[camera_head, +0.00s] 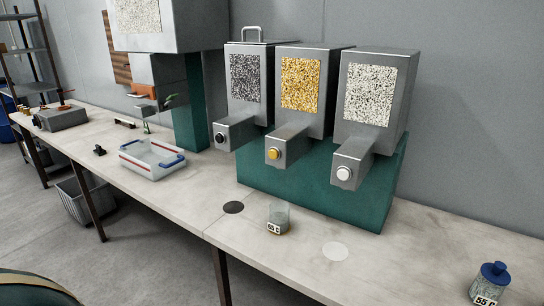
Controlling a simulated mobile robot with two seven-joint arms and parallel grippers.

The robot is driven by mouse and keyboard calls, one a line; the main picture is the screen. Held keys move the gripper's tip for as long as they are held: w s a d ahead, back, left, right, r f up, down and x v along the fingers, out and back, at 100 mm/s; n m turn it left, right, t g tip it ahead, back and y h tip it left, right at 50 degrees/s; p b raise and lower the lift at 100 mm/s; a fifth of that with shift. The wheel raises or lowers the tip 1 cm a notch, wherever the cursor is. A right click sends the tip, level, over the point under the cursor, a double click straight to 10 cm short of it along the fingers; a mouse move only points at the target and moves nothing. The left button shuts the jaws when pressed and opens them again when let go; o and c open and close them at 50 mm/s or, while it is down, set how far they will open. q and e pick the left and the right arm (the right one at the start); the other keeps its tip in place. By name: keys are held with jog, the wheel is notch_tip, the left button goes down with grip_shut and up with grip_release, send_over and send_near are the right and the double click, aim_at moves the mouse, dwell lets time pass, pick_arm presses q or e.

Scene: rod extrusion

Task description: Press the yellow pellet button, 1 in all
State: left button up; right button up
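The yellow pellet button (273,154) is a round yellow knob on the front of the grey spout of the middle dispenser (319,100). That dispenser has a window full of yellow pellets (300,84). A clear cup (278,218) with a white label stands upright on the table below and in front of the yellow button's spout. A little yellow shows at its base; I cannot tell whether it is inside the cup or under it. Neither of my grippers is in view.
A black button (220,138) and a white button (344,173) flank it on neighbouring dispensers. A dark disc (233,207) and a white disc (336,251) mark the table. A blue-lidded jar (489,286) stands at right, a clear tray (152,160) at left.

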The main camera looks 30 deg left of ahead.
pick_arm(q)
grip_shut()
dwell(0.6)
